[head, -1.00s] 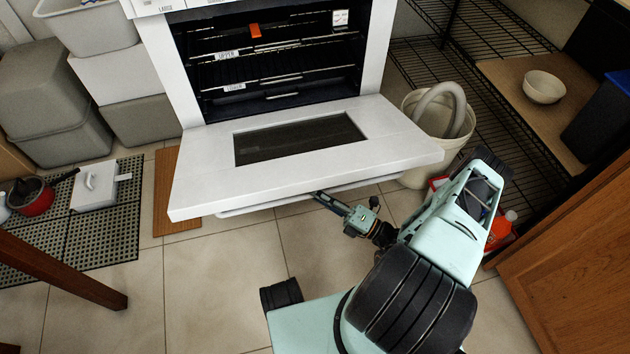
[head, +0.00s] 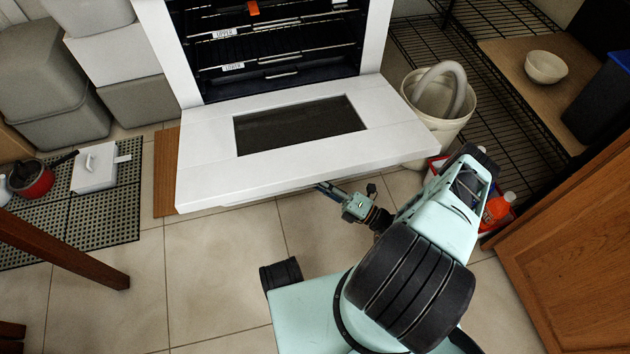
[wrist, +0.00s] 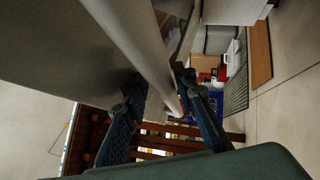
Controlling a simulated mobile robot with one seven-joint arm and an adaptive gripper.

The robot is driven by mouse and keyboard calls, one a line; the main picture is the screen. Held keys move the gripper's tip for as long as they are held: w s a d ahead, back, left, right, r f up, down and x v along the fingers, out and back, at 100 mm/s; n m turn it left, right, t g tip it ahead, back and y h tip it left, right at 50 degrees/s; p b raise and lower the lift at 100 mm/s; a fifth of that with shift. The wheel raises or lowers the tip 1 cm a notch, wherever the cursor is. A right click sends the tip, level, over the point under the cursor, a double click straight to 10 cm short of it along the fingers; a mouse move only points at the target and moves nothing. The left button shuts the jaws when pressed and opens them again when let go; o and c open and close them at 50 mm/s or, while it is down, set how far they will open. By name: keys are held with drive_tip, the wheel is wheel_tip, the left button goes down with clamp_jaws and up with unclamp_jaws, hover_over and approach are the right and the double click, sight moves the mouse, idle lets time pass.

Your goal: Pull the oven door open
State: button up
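The white oven door (head: 205,175) is swung far down, close to level, with its dark window facing up. The oven's dark inside (head: 280,55) with its racks is exposed above it. My gripper (head: 325,188) is at the door's front edge, partly under it in the head view. In the wrist view the door handle (wrist: 150,65), a long pale bar, runs between the two dark fingers of my gripper (wrist: 165,88), which look closed around it. The exact finger contact is partly hidden.
A pale bin (head: 448,120) stands close to the door's right corner. A red container with an orange-capped bottle (head: 497,208) is right of my arm. A wire shelf, wooden cabinet (head: 575,240) and bowl are at right. A drying mat (head: 105,220) lies left; tiled floor is clear in front.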

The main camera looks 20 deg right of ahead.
sight(315, 167)
drive_tip(key=shift+o, duration=0.5)
wheel_tip(315, 167, up, 10)
drive_tip(key=shift+s+r, duration=0.1)
idle(0.4)
